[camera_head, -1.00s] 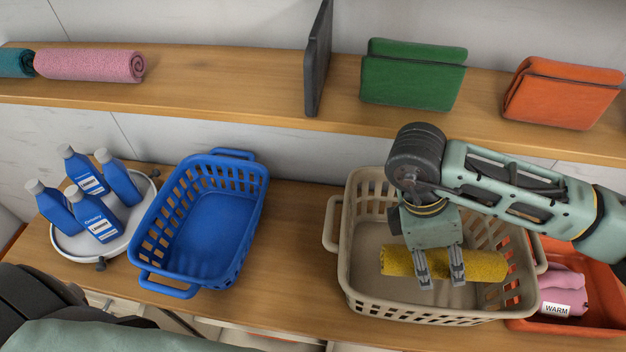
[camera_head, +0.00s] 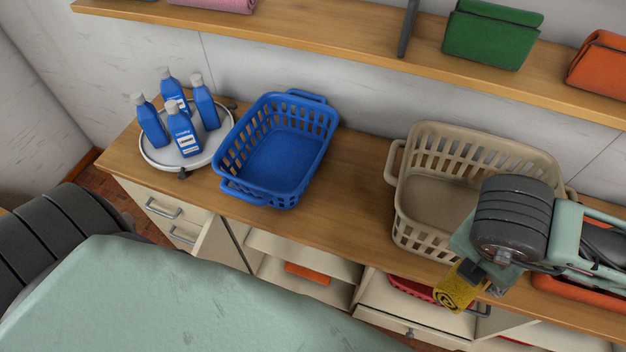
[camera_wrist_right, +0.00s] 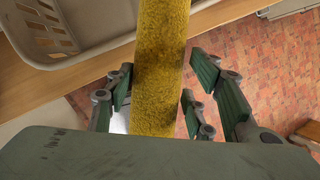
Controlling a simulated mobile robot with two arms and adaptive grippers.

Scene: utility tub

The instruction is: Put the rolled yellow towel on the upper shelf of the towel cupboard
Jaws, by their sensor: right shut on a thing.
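The rolled yellow towel (camera_head: 455,290) is in my right gripper (camera_head: 480,283), just in front of the counter's front edge, its spiral end showing. In the right wrist view the towel (camera_wrist_right: 160,60) runs between the fingers of the gripper (camera_wrist_right: 160,88). Below the counter is an open cupboard compartment (camera_head: 290,243) with shelf boards and a folded orange item (camera_head: 307,273) inside. I cannot tell whether this is the towel cupboard. My left gripper is not in view.
The beige basket (camera_head: 408,222) looks empty, as does the blue basket (camera_head: 232,155). A round tray (camera_head: 152,157) holds several blue bottles. The wall shelf (camera_head: 330,38) carries a green folded towel (camera_head: 492,36) and an orange one (camera_head: 603,65). A red container (camera_head: 412,290) sits below the counter.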

